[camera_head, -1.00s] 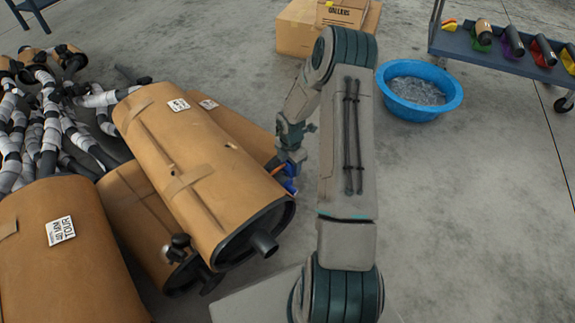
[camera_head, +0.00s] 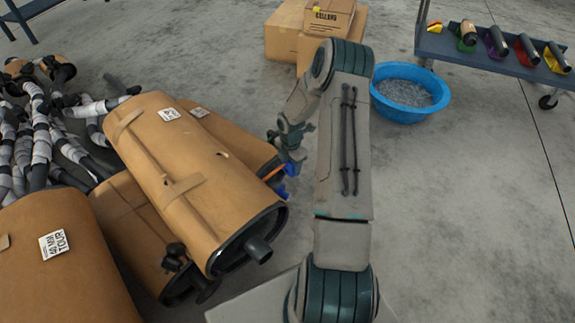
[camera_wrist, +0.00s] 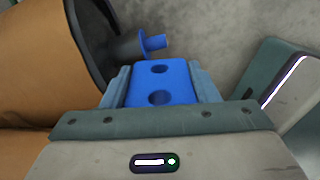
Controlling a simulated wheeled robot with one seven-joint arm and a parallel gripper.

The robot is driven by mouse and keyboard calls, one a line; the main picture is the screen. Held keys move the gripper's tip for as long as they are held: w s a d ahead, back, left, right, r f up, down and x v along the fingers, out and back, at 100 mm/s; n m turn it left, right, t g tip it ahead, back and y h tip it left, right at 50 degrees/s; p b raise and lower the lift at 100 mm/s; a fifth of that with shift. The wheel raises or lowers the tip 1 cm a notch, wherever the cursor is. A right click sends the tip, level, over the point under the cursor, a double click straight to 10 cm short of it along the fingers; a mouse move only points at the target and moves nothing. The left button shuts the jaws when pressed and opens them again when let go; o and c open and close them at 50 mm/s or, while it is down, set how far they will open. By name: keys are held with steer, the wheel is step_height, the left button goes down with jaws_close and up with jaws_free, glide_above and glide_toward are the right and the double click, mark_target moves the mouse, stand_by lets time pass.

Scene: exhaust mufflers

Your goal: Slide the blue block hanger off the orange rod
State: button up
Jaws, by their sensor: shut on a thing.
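The blue block hanger (camera_wrist: 176,84) has two holes and sits between the fingers of my gripper (camera_wrist: 160,88) in the wrist view. My gripper is shut on it. No rod shows in either hole from this angle. In the head view, the blue block (camera_head: 292,169) is small below my gripper (camera_head: 289,158). The orange rod (camera_head: 272,172) shows as a short piece beside the rear muffler, just left of the block. I cannot tell whether the rod is still in the block. The orange rod does not show in the wrist view.
A blue flanged stub (camera_wrist: 153,43) on a dark pipe lies just beyond the block. A large tan muffler (camera_head: 195,180) is close on the left. A blue tub (camera_head: 410,95), cardboard boxes (camera_head: 290,40) and a cart (camera_head: 480,52) stand farther off. Floor to the right is clear.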

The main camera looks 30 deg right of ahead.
steer(key=shift+w+d+p, duration=0.15)
steer(key=shift+w+d, duration=0.05)
steer(key=shift+d, duration=0.45)
steer(key=shift+w+d+p, duration=0.15)
steer(key=shift+w+d, duration=0.05)
steer(key=shift+d, duration=0.45)
steer(key=shift+r, duration=0.15)
